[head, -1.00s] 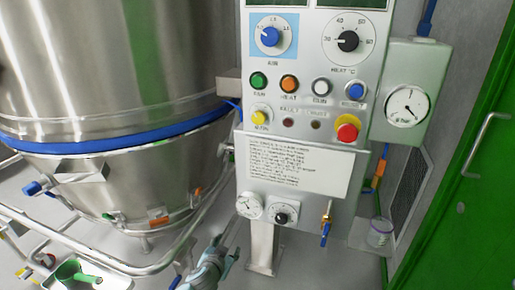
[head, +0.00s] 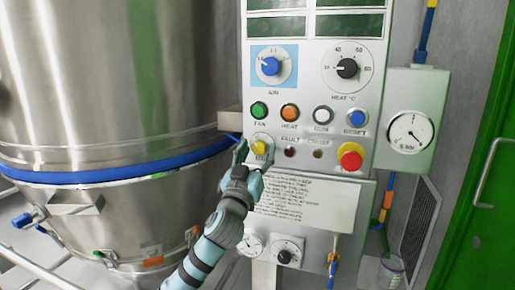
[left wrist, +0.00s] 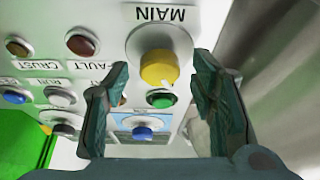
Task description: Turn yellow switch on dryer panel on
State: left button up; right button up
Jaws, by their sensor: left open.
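The yellow switch (head: 260,142) is a round knob at the lower left of the white dryer panel (head: 308,215). In the left wrist view the yellow switch (left wrist: 158,68) sits on a pale disc by an upside-down "MAIN" label. My left gripper (head: 252,156) is raised in front of the panel just below the switch in the head view. In the left wrist view its two fingers (left wrist: 160,100) are spread apart, with the knob ahead between them; I cannot tell whether they touch it. My right gripper is not in view.
A green button (head: 259,110), an orange button (head: 289,112) and a blue dial (head: 270,67) are above the switch. A red stop button (head: 350,156) is to the right. A large steel vessel (head: 110,80) stands close on the left. A gauge box (head: 410,125) is at the right.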

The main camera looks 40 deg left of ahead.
pick_arm(q)
jog(key=shift+w+a+r, duration=0.1)
jog(key=shift+w, duration=0.25)
jog(key=c, duration=1.1)
jog(key=shift+c, duration=0.2)
